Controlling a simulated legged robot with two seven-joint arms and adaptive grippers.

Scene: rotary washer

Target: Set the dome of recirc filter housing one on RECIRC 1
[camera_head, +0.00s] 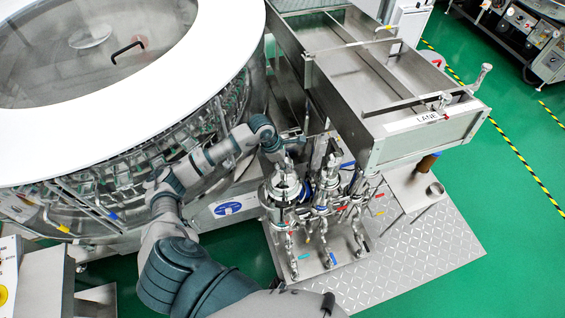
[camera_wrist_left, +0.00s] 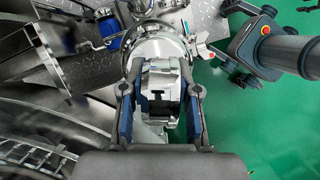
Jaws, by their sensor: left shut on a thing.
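My left gripper (camera_head: 276,154) reaches down over the front left of the filter stand. In the left wrist view its two fingers (camera_wrist_left: 160,112) are shut on the silver top piece of the dome (camera_wrist_left: 160,78). The dome (camera_head: 285,183) shows as shiny round steel below the gripper, at the leftmost filter housing. A wider round steel rim (camera_wrist_left: 150,40) lies beyond the fingers. I cannot tell whether the dome is seated or held just above its housing. No RECIRC 1 label is readable. My right gripper does not show clearly.
Other housings (camera_head: 326,187) with pipes and coloured tags stand close on the right. The large round washer (camera_head: 190,120) is at the left, and a steel lane trough (camera_head: 375,100) is behind. A small side table (camera_head: 415,187) stands right. Green floor lies open beyond.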

